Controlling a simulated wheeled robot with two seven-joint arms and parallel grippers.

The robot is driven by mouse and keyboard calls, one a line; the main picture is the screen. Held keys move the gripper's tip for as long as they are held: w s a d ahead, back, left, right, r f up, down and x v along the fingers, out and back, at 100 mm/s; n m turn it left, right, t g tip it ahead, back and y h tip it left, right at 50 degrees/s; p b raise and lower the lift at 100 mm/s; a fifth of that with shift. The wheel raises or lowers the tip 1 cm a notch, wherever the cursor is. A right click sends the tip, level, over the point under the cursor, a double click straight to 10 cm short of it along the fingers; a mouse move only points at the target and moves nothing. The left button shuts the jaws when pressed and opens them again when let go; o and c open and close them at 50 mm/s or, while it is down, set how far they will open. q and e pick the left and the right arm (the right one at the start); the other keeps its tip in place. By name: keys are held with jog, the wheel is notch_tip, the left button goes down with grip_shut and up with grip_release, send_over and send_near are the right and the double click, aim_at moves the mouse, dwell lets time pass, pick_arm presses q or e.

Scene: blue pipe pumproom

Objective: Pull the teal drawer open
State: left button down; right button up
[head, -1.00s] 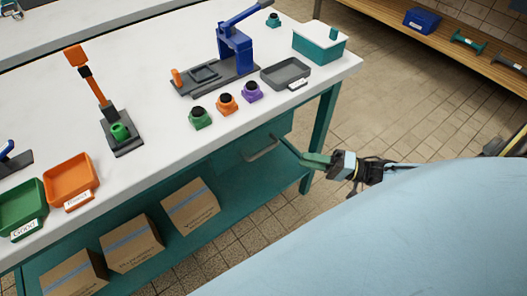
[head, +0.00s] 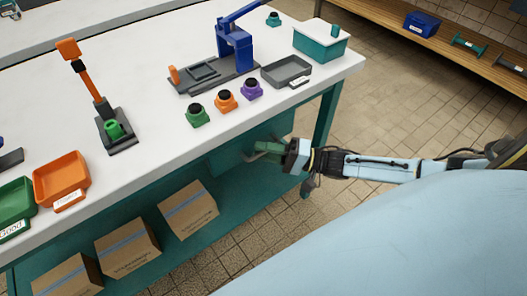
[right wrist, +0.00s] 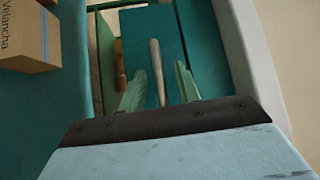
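The teal drawer (head: 278,126) hangs under the right part of the white-topped bench and looks shut. Its front also shows in the right wrist view (right wrist: 136,32). Its grey bar handle (right wrist: 157,68) stands between the two green fingers of my right gripper (right wrist: 158,88), with a gap visible on both sides. In the head view my right gripper (head: 264,149) is at the drawer front and covers most of the handle. The fingers are apart, around the handle and not closed on it. My left gripper is not in view.
Cardboard boxes (head: 188,209) stand on the teal lower shelf left of the drawer. A bench leg (head: 326,118) is right of it. The bench top (head: 165,140) holds trays, a blue press and colored parts. Tiled floor in front is free.

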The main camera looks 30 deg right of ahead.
jog(key=shift+w+a, duration=0.15)
jog(key=shift+a, duration=0.05)
grip_shut()
dwell(0.4)
